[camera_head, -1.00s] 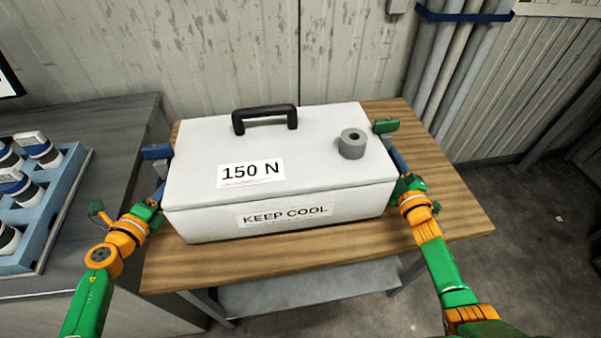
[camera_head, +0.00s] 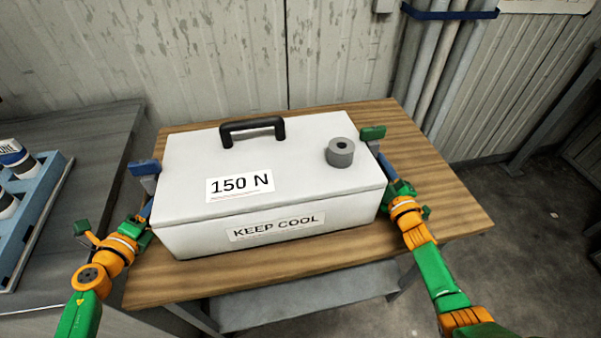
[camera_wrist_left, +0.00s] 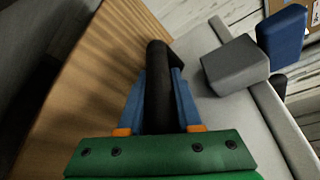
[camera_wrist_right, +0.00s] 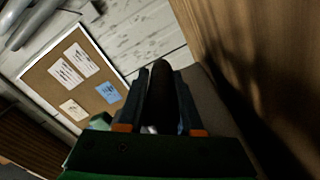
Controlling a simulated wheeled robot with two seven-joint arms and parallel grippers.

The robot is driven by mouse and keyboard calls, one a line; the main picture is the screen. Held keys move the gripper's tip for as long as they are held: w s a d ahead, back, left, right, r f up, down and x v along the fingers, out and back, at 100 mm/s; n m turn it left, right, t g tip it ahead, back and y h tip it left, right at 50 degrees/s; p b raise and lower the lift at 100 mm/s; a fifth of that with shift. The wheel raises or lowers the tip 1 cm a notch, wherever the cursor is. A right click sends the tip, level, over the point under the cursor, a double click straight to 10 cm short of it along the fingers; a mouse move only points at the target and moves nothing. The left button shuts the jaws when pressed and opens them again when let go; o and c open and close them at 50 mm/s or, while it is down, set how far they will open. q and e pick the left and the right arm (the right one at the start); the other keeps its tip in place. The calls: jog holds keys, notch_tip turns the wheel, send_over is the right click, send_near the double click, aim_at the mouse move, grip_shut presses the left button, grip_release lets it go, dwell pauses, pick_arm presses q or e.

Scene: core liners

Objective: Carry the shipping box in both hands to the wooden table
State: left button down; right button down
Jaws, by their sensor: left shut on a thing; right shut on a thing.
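The shipping box (camera_head: 290,205) is a white lidded cooler with labels "150 N" and "KEEP COOL" and a black top handle (camera_head: 252,130). In the head view it appears over the wooden table (camera_head: 445,190); whether it touches the top I cannot tell. My left gripper (camera_head: 146,185) is at its left end, and the left wrist view shows the fingers shut on a black side handle (camera_wrist_left: 158,90). My right gripper (camera_head: 385,165) is at its right end, shut on another black handle (camera_wrist_right: 161,95).
A dark grey counter (camera_head: 85,160) with a blue tray (camera_head: 45,205) of several jars stands at the left. A corrugated wall with pipes (camera_head: 440,90) is behind the table. Bare tabletop shows to the right of the box. Open floor (camera_head: 545,220) lies farther right.

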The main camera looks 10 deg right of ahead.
pick_arm(q)
jog(key=shift+d+f+b, duration=0.15)
jog(key=shift+f+b, duration=0.25)
jog(key=shift+f, duration=0.15)
pick_arm(e)
jog(key=shift+a+f, duration=0.1)
jog(key=shift+f, duration=0.4)
pick_arm(q)
jog(key=c, duration=1)
grip_release()
jog(key=shift+f, duration=0.25)
pick_arm(e)
jog(key=c, duration=1)
grip_release()
jog(key=shift+f, duration=0.3)
pick_arm(q)
jog(key=o, duration=0.4)
jog(key=shift+s+r, duration=0.1)
jog(key=shift+r, duration=0.1)
pick_arm(e)
jog(key=o, duration=0.4)
jog(key=shift+s+r, duration=0.1)
jog(key=shift+r, duration=0.1)
pick_arm(q)
jog(key=shift+s+r, duration=0.15)
pick_arm(e)
jog(key=shift+o, duration=0.2)
jog(key=shift+s+r, duration=0.15)
